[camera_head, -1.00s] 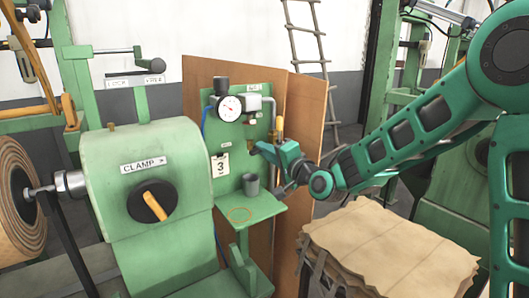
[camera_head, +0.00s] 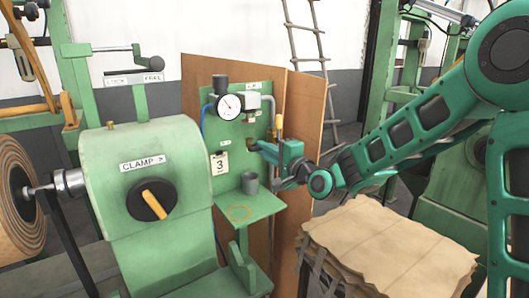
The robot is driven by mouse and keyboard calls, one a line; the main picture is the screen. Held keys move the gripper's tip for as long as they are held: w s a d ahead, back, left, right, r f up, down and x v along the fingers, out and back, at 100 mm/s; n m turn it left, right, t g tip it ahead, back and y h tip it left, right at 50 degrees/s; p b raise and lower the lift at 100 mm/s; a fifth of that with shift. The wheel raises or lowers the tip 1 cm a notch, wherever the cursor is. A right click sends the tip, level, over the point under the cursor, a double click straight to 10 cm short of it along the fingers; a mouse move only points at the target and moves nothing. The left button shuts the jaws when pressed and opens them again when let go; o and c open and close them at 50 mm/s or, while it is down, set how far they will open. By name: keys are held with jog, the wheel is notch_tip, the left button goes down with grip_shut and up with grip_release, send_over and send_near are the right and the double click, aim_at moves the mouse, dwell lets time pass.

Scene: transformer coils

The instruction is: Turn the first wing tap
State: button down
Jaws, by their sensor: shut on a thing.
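The green panel (camera_head: 222,140) stands upright with a round white gauge (camera_head: 230,106) near its top. My gripper (camera_head: 257,147) reaches in from the right, with its jaws at the panel below the gauge. It is shut on a small brass wing tap (camera_head: 249,144), of which only a little shows; the jaws hide the rest. A yellow-handled lever (camera_head: 279,123) is on the pipe just above my gripper.
A grey cup (camera_head: 250,183) stands on the small green shelf (camera_head: 262,205) below my gripper. A card marked 3 (camera_head: 219,164) hangs left of the jaws. The green clamp housing (camera_head: 105,200) is at left, stacked brown sheets (camera_head: 390,245) at lower right.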

jog(key=shift+w+d+f, duration=0.2)
jog(key=shift+d+f, duration=0.05)
jog(key=shift+d, duration=0.15)
jog(key=c, duration=1.8)
grip_release()
jog(key=shift+s+a+r, duration=0.1)
jog(key=shift+a, duration=0.1)
jog(key=v, duration=1)
jog(key=shift+s+d, duration=0.25)
jog(key=shift+d, duration=0.1)
